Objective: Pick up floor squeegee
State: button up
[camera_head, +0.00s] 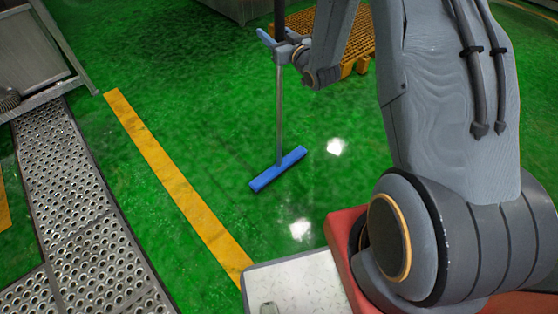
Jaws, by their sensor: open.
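The floor squeegee (279,115) stands upright on the green floor. Its blue head (278,169) rests on the floor, and its thin pole rises out of the top of the picture, grey below and dark higher up. My gripper (273,40) is at the upper part of the pole, near the top of the view. Its jaws are open. The pole passes at the jaws, but I cannot tell whether it lies between them or touches them.
An orange pallet (358,68) lies close behind my arm. A perforated metal walkway (75,205) runs along the left, with metal equipment (30,55) above it. A yellow floor line (175,185) crosses the floor. The green floor around the squeegee head is clear.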

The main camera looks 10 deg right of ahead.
jog(key=c, duration=1)
grip_shut()
jog(key=shift+r, duration=0.2)
